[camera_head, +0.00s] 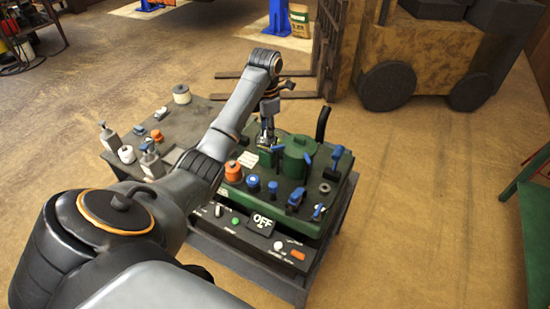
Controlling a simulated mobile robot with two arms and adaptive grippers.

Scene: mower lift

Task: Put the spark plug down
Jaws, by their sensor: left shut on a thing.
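My left arm reaches from the lower left over the bench. Its gripper (267,134) points down at the back of the green machine panel (240,193), left of a green cylinder (298,157). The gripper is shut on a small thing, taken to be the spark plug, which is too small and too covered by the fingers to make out. I cannot tell whether it touches the panel. My right gripper is out of view.
Blue knobs (272,187) and an orange cap (233,171) stand on the panel. The grey bench top (185,125) at left holds bottles (110,136), a white spool (181,94) and small parts. A forklift (420,50) stands behind right.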

